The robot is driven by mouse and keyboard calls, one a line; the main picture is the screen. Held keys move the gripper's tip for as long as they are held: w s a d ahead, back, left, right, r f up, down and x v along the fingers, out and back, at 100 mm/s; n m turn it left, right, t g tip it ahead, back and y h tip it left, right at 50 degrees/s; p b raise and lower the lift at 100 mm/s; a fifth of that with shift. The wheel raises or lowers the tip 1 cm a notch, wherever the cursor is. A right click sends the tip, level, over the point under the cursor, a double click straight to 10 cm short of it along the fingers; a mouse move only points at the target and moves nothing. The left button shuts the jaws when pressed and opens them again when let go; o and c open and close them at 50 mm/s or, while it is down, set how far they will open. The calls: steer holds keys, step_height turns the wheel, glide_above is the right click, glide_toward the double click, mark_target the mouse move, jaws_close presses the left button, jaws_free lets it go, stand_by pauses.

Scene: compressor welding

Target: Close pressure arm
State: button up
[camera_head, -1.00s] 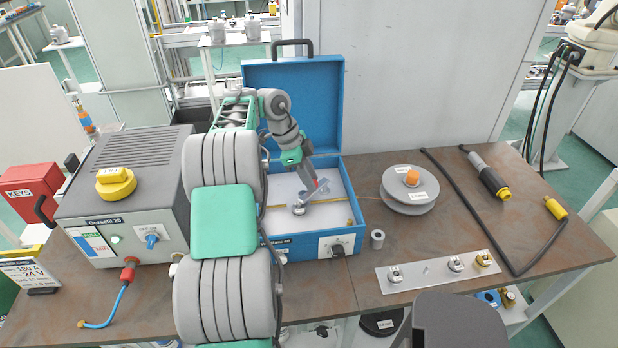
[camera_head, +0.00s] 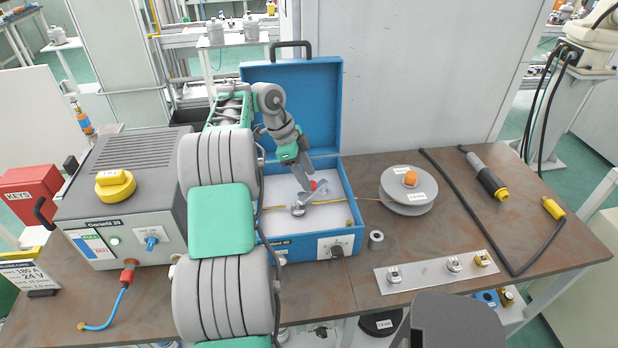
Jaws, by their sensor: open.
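The blue wire-feeder case (camera_head: 349,245) stands on the table with its lid up. Inside its pale tray, a small grey lever with a red-orange tip (camera_head: 319,186) sits near the middle, tilted up; it looks like the pressure arm. A round metal roller (camera_head: 298,210) and a yellow wire lie by it. My gripper (camera_head: 304,178) reaches down into the case from the upper left, just left of the lever's red tip. It is open, with nothing visible between its fingers. Whether a finger touches the lever is too small to tell.
The raised lid (camera_head: 325,100) stands behind my gripper. A grey welding power unit (camera_head: 130,200) is left of the case. A wire spool (camera_head: 408,195), a small metal cylinder (camera_head: 375,240) and a plate with rollers (camera_head: 430,272) are to the right.

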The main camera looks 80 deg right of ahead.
steer(key=p+v, duration=0.2)
steer(key=v, duration=0.4)
stand_by(0.4)
